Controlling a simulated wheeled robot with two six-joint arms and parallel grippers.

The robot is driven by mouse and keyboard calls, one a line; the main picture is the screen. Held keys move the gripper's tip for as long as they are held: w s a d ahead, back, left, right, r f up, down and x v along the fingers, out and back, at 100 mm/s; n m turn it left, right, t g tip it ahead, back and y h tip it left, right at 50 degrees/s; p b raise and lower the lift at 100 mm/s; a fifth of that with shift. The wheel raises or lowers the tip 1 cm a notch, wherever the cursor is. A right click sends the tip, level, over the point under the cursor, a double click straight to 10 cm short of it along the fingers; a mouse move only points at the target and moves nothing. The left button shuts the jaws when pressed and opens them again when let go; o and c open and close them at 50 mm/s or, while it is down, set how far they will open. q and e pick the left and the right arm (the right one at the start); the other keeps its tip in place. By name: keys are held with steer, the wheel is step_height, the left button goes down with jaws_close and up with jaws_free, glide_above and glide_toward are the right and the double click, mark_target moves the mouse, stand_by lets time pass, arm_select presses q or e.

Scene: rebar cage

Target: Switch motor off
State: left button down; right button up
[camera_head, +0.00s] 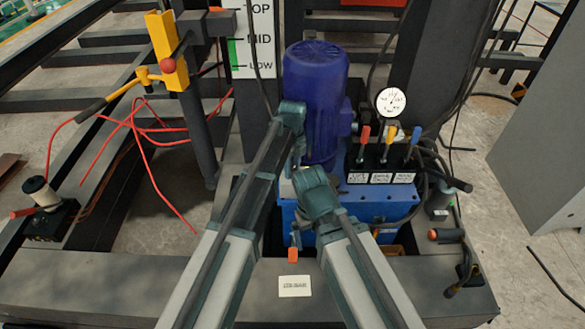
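The blue-purple motor (316,95) stands upright on a blue power unit (385,208) in the middle of the head view. A small orange handle or switch (293,255) shows between my two forearms, above a white label (295,286) whose text I cannot read. I cannot tell whether it is the motor's switch or which position it is in. My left gripper (297,158) is in front of the motor's lower left side. My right gripper (299,173) is close below it, at the motor's foot. Both sets of fingers are too small and overlapped to read; I see nothing held.
Red, yellow and blue levers (388,150) stand on a labelled block right of the motor, below a round gauge (391,101). A yellow bracket with a red knob (166,50) is at upper left. Red cables (140,130) trail at left. A grey cabinet (540,130) stands right.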

arm_select(q)
steer(key=n, duration=0.8)
steer(key=shift+n, duration=0.4)
steer(key=n, duration=0.4)
steer(key=shift+n, duration=2.1)
steer(key=shift+c, duration=2.1)
jaws_free()
